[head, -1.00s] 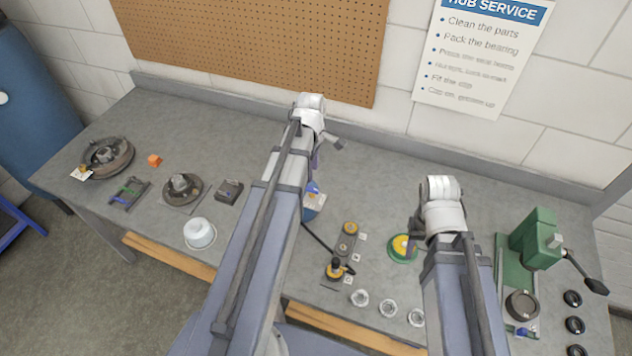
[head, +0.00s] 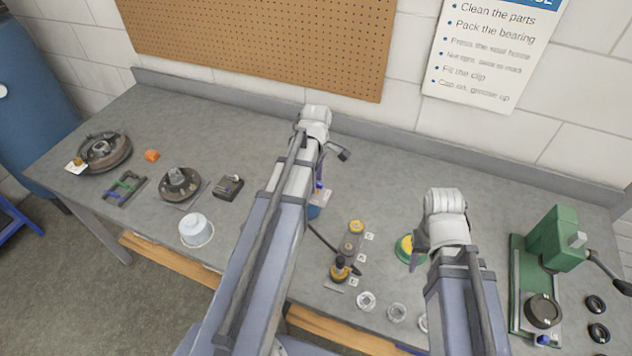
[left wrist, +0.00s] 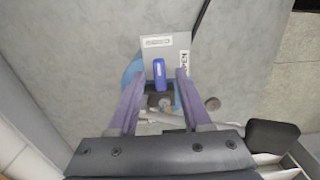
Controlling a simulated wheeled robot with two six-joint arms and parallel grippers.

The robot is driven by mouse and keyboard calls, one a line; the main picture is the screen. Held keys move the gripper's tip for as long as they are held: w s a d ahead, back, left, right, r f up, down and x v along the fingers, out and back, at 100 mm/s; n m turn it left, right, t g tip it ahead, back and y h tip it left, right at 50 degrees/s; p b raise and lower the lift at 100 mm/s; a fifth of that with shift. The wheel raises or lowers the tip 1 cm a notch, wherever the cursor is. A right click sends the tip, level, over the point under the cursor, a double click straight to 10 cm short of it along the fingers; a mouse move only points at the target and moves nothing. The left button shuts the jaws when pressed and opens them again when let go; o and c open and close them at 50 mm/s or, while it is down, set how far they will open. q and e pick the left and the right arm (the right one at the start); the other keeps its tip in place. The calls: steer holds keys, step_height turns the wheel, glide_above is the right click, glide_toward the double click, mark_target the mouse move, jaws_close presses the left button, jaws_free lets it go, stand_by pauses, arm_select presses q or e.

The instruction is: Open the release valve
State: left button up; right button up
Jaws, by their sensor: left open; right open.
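A small blue lever (left wrist: 159,74) stands in front of a grey plate (left wrist: 158,42) marked "OPEN" at its right side in the left wrist view. A round blue body (left wrist: 131,71) shows partly behind the plate. My left gripper (left wrist: 155,78) is open, with one purple finger on each side of the lever; I cannot tell whether either touches it. In the head view my left gripper (head: 319,178) is largely behind its own arm, and the blue body (head: 314,212) shows beside it. My right gripper (head: 421,240) is mostly hidden by its wrist, by a green-and-yellow round part.
A dark hose (head: 325,240) runs from beside my left arm towards a small pump-like part (head: 340,270). A white cup (head: 196,231) and hub parts stand at the left. A green press (head: 555,240) stands at the right. The bench's back middle is clear.

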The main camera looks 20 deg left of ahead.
arm_select(q)
jaws_close()
stand_by(0.3)
steer(key=shift+m, duration=0.3)
steer(key=m, duration=0.3)
steer(key=shift+m, duration=0.4)
steer(key=m, duration=0.4)
steer(key=shift+m, duration=0.3)
steer(key=m, duration=0.4)
steer(key=shift+m, duration=2.5)
